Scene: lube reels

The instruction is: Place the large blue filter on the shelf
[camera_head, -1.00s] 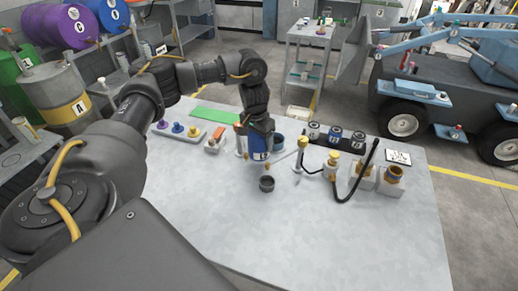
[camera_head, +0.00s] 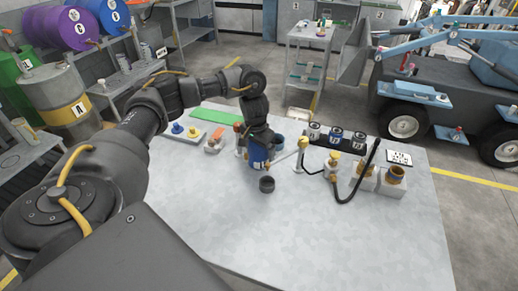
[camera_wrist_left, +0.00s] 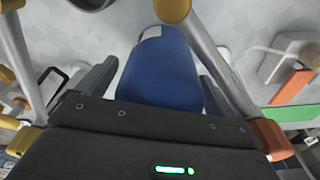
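A large blue filter (camera_head: 258,158) is at the middle of the grey table, below my left gripper (camera_head: 260,142). In the left wrist view the blue filter (camera_wrist_left: 160,75) lies between the two dark fingers of my left gripper (camera_wrist_left: 158,85). The fingers flank it closely; I cannot tell whether they press on it. My right gripper is in no view. A grey shelf unit (camera_head: 310,38) stands behind the table; I cannot tell whether it is the task's shelf.
A green mat (camera_head: 213,115) lies at the back left. The front of the table (camera_head: 330,230) is clear.

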